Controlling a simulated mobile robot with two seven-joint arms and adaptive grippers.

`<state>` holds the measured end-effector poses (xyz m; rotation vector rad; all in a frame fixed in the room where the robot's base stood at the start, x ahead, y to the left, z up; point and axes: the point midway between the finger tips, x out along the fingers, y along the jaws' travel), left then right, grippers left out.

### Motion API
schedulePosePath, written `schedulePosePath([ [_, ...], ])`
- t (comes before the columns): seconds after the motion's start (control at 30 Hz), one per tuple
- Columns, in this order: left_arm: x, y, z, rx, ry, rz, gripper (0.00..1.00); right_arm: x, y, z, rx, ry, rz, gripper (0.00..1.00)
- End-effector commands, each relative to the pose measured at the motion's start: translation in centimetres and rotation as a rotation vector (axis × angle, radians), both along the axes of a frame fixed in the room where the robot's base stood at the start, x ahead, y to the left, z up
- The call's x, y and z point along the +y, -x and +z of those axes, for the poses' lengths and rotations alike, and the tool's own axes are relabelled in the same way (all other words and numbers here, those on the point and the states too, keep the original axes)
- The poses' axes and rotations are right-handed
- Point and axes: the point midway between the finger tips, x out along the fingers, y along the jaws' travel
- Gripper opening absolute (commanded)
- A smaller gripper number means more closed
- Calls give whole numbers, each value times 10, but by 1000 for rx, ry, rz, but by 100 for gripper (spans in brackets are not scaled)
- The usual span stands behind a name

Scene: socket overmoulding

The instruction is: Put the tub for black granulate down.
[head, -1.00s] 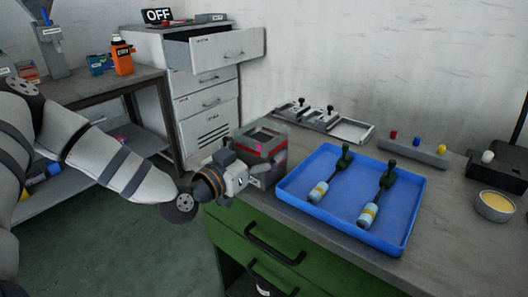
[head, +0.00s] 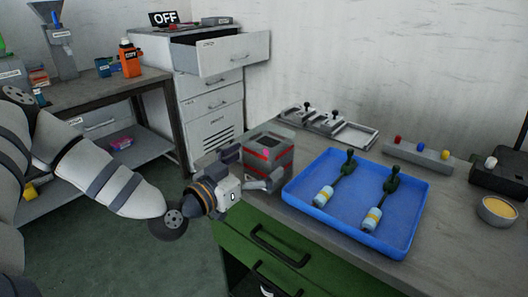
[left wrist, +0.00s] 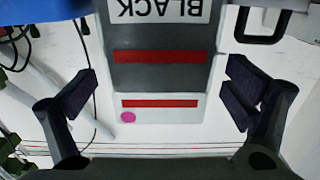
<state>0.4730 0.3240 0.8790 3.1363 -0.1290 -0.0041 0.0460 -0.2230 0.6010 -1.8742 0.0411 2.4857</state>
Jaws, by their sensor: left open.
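The tub for black granulate (head: 267,160) is a grey box with red bands. It stands upright on the near left corner of the grey bench top, left of the blue tray. In the left wrist view the tub (left wrist: 160,78) shows its BLACK label upside down and a pink dot. My left gripper (head: 250,169) is open at the tub's near left side. In the left wrist view its two fingers (left wrist: 158,95) stand on either side of the tub, with a visible gap on both sides. My right gripper is not in view.
The blue tray (head: 300,187), holding two corded parts, lies close to the tub's right. Behind are a metal fixture (head: 325,125) and a bar with coloured knobs (head: 418,156). A bowl (head: 498,210) stands at the right. Green drawers (head: 265,250) are below the bench top.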

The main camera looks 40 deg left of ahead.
Motion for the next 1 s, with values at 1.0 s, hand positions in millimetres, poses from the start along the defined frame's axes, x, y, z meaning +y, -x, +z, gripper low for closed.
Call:
schedulePosePath([
  [1.0,-112,315,-240,1469,50,-76,96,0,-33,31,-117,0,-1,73],
])
